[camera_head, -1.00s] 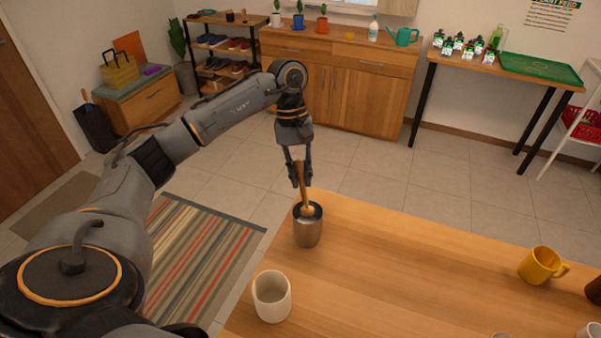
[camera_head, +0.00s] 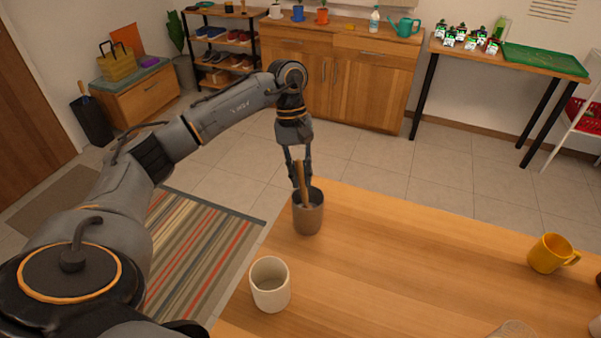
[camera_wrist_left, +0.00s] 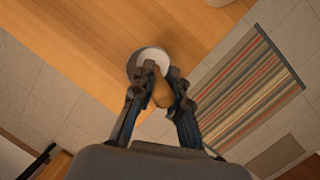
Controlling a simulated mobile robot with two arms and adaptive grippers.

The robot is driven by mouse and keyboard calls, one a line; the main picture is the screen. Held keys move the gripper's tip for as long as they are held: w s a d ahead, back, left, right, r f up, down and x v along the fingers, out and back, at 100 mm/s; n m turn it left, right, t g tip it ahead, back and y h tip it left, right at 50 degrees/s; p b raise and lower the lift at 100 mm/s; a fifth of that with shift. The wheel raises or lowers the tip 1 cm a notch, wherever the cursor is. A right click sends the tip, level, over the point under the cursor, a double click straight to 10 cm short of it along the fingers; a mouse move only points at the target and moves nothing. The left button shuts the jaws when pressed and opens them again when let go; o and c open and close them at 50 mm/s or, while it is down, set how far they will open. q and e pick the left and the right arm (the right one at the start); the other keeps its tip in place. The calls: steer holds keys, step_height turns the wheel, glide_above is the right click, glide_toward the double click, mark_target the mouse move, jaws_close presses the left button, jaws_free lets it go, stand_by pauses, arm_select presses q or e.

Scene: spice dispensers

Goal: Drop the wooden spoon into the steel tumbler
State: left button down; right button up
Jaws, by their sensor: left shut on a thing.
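The steel tumbler (camera_head: 309,219) stands upright near the table's far left edge. My left gripper (camera_head: 301,182) is above it, fingers pointing down, shut on the wooden spoon (camera_head: 303,194). The spoon is nearly upright and slightly tilted; its lower end reaches into the tumbler's mouth and is hidden by the near wall. In the left wrist view, the spoon (camera_wrist_left: 162,92) shows between the fingers of the left gripper (camera_wrist_left: 160,84), over the tumbler's round rim (camera_wrist_left: 132,66). Whether the spoon touches the tumbler's bottom cannot be seen. My right gripper is not in view.
A cream cup (camera_head: 270,286) stands on the table in front of the tumbler. A yellow mug (camera_head: 550,254) stands at the right. The table (camera_head: 410,255) is clear between them. Beyond its left edge lie the floor and a striped rug (camera_head: 200,240).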

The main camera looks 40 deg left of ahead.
arm_select(q)
steer(key=c, duration=1.2)
jaws_free()
steer(key=shift+r, duration=0.1)
steer(key=v, duration=1.2)
